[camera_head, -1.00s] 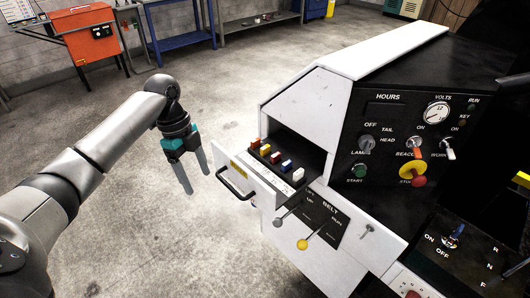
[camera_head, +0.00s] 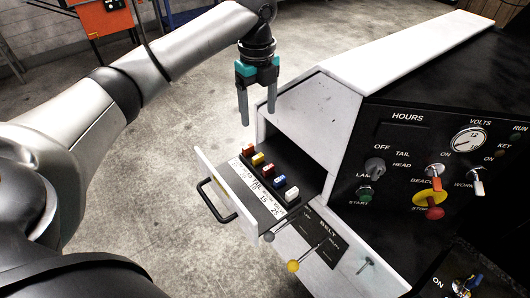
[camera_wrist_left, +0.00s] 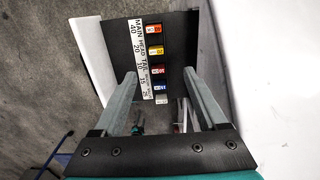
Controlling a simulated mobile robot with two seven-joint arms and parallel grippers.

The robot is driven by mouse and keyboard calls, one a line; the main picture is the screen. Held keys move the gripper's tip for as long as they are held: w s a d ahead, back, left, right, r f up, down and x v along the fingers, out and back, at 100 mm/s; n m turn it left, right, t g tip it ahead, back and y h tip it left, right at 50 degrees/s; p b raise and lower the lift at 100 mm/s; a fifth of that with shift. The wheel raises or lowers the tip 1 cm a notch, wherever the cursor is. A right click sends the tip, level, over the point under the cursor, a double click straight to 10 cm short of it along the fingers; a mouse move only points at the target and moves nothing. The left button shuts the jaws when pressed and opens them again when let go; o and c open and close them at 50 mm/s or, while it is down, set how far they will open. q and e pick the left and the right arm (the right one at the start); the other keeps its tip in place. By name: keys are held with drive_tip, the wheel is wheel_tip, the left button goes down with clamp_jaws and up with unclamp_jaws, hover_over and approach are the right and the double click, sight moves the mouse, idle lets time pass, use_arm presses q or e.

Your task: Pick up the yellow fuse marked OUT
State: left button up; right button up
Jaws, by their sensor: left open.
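The yellow fuse (camera_head: 258,158) sits in a row of coloured fuses in the pulled-out drawer, second from the far end, beside an orange-red one. It also shows in the left wrist view (camera_wrist_left: 157,51); I cannot read OUT on it. My left gripper (camera_head: 257,108) is open and empty, fingers pointing down, above the far end of the row and apart from it. In the left wrist view its fingertips (camera_wrist_left: 159,76) lie either side of the row's line, with the yellow fuse beyond them. My right gripper is not in view.
An orange-red (camera_head: 249,149), a red (camera_head: 268,170), a blue (camera_head: 279,181) and a white fuse (camera_head: 292,193) share the drawer. The drawer front (camera_head: 225,190) has a black handle. The white console housing (camera_head: 318,108) stands close to the right. Open floor lies left.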

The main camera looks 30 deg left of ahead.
use_arm(q)
wheel_tip(320, 180, down, 4)
hover_over(258, 156)
wheel_tip(258, 156, down, 4)
drive_tip(key=shift+w+f+b, duration=0.1)
drive_tip(key=shift+f+b, duration=0.05)
drive_tip(key=shift+b, duration=0.25)
drive_tip(key=shift+f, duration=0.85)
wheel_tip(258, 156, down, 4)
drive_tip(key=shift+f, duration=0.2)
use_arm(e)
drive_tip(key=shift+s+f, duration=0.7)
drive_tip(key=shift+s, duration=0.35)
use_arm(q)
drive_tip(key=c, duration=0.4)
clamp_jaws()
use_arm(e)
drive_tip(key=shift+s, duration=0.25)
